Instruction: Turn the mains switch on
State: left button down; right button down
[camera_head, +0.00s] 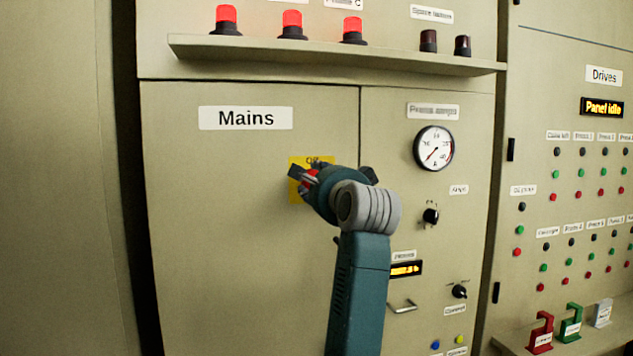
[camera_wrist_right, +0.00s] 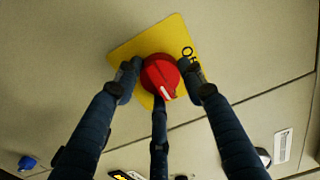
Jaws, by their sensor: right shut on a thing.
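The mains switch is a red rotary knob (camera_wrist_right: 161,78) on a yellow plate (camera_wrist_right: 128,52). In the head view the yellow plate (camera_head: 294,191) is on the left cabinet door, below and right of the "Mains" label (camera_head: 246,118), and the knob (camera_head: 309,178) is mostly hidden by my right gripper (camera_head: 303,176). In the right wrist view the fingers of my right gripper (camera_wrist_right: 160,88) are closed around the knob from several sides. A white mark on the knob points toward the lower right there. Plate lettering is partly covered. My left gripper is in neither view.
A shelf (camera_head: 340,54) above carries several lamps, such as a lit red lamp (camera_head: 227,20). A gauge (camera_head: 434,148), a black knob (camera_head: 430,216) and a handle (camera_head: 402,306) are right of my arm. Coloured padlock-like tags (camera_head: 541,332) sit at lower right. The left door surface is clear.

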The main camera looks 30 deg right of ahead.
jog(key=shift+f, duration=0.1)
dwell(0.3)
jog(key=c, duration=1)
grip_release()
jog(key=v, duration=1.2)
